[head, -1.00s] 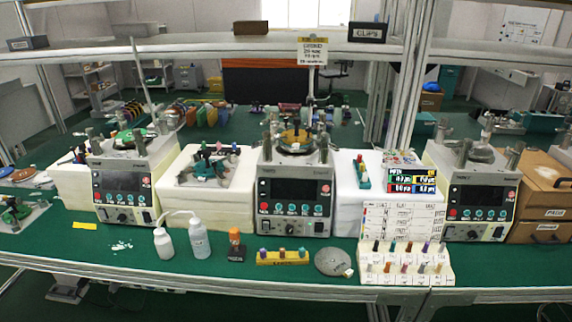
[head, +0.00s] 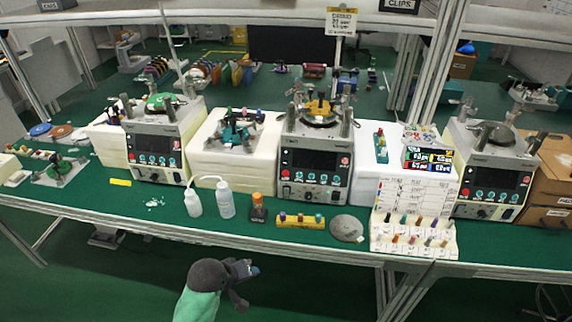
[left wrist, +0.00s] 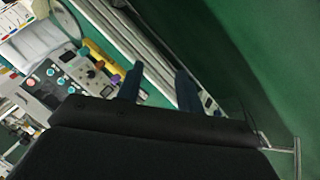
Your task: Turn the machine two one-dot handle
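Three lapping machines stand in a row on the green bench: a left one (head: 158,148), a middle one (head: 315,160) and a right one (head: 492,180). Each has a dark screen, coloured buttons and a round plate on top with upright posts. Machine numbers and handle dots are too small to read, so I cannot tell which handle has one dot. My left gripper (head: 252,270) is in front of the bench edge, below the middle machine and apart from everything. In the left wrist view its two fingers (left wrist: 158,88) are spread with nothing between them. My right gripper is out of view.
Along the front of the bench are two white bottles (head: 226,200), an orange-topped item (head: 258,208), a yellow block with knobs (head: 300,221), a grey disc (head: 347,228) and a peg rack with cards (head: 413,215). A shelf (head: 250,20) and uprights stand above. Floor before the bench is clear.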

